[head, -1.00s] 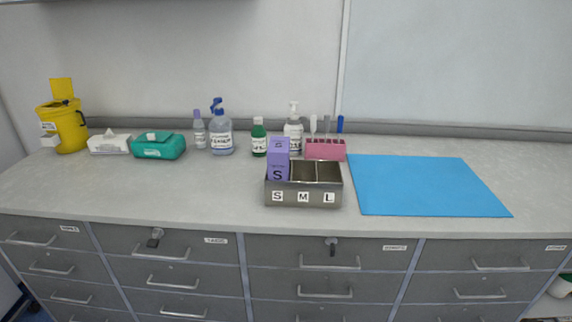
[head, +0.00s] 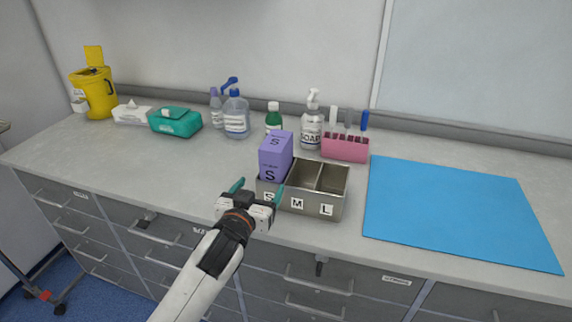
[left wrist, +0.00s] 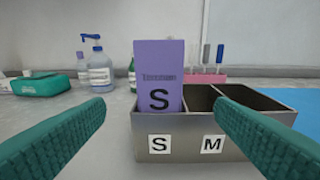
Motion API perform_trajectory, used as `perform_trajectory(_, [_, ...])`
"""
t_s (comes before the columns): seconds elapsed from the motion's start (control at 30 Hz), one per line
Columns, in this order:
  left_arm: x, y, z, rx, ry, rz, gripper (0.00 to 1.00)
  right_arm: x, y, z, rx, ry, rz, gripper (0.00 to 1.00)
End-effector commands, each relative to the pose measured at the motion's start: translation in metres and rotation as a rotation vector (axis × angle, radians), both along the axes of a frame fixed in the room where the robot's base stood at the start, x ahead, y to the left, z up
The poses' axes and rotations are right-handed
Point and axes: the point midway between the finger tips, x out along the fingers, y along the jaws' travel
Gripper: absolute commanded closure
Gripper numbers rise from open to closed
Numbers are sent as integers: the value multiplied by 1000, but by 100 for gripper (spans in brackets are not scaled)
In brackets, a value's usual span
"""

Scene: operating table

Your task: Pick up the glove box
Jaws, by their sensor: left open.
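The purple glove box (head: 275,155), marked S, stands upright in the left compartment of a metal holder (head: 312,207) labelled S, M and L. The M and L compartments are empty. My left gripper (head: 258,188) is in front of the holder's S end, its green fingers apart and nothing between them. In the left wrist view the glove box (left wrist: 159,76) stands ahead, between the two fingers (left wrist: 160,125) in the picture, and its lower part is hidden by the holder's front wall (left wrist: 185,148). My right gripper is not in view.
Behind the holder stand a green bottle (head: 273,117), a soap bottle (head: 311,125) and a pink rack (head: 345,147). A blue mat (head: 455,210) lies to the right. A teal pack (head: 175,122) and a yellow bin (head: 95,93) are at the left.

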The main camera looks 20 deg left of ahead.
Motion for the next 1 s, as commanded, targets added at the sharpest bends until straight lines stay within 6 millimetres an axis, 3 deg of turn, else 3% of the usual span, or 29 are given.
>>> perform_trajectory(0.1, [14,-2,25,-6,-84,-16,22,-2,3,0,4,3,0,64])
perform_trajectory(0.23, [27,-4,36,-9,-116,-26,22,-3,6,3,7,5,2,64])
perform_trajectory(0.5, [71,-5,35,-10,-114,-24,22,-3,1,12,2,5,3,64])
perform_trajectory(0.77, [89,-6,33,-10,-114,-24,22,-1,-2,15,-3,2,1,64])
perform_trajectory(1.0, [119,-4,31,-9,-113,-24,22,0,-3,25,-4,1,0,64])
